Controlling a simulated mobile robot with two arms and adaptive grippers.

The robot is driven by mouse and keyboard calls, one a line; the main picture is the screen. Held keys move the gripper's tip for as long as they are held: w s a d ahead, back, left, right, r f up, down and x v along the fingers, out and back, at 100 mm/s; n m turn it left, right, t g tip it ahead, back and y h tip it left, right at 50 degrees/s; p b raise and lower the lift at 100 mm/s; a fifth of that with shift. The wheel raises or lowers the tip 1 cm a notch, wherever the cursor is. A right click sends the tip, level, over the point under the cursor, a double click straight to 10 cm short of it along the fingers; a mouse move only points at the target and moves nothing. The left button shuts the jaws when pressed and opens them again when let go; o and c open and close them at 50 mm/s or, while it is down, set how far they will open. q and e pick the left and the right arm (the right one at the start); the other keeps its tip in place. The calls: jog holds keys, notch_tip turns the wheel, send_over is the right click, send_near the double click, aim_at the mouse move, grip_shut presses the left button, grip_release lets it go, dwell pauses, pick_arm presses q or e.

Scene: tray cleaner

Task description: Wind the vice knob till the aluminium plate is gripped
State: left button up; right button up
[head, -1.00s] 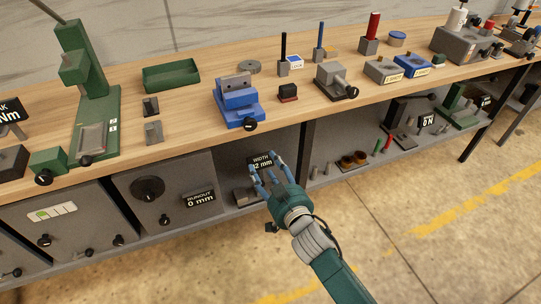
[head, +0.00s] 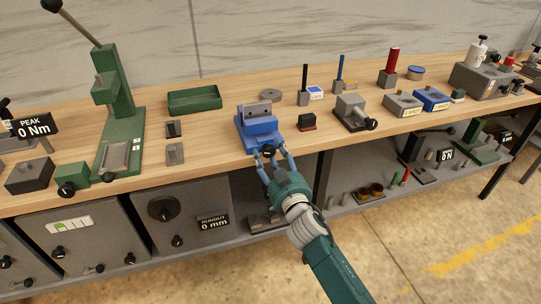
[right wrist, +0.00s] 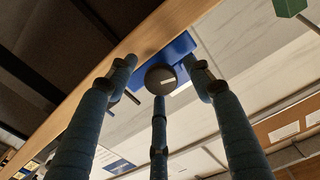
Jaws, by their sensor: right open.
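The blue vice (head: 258,131) stands at the bench's front edge in the head view. A grey metal piece (head: 258,109) sits at its top; I cannot tell whether this is the aluminium plate or a jaw. The dark round vice knob (head: 269,150) faces the front. My right gripper (head: 271,157) is open just in front of the knob, fingers pointing at it. In the right wrist view the knob (right wrist: 160,78) shows between the spread fingers of the gripper (right wrist: 160,86), and I see no clear contact. My left gripper is out of view.
Small grey blocks (head: 175,153) and a green tray (head: 194,101) lie left. The wooden bench edge (right wrist: 150,38) runs close beside the fingers.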

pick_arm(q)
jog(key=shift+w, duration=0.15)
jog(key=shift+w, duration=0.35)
pick_arm(e)
jog(key=c, duration=1.1)
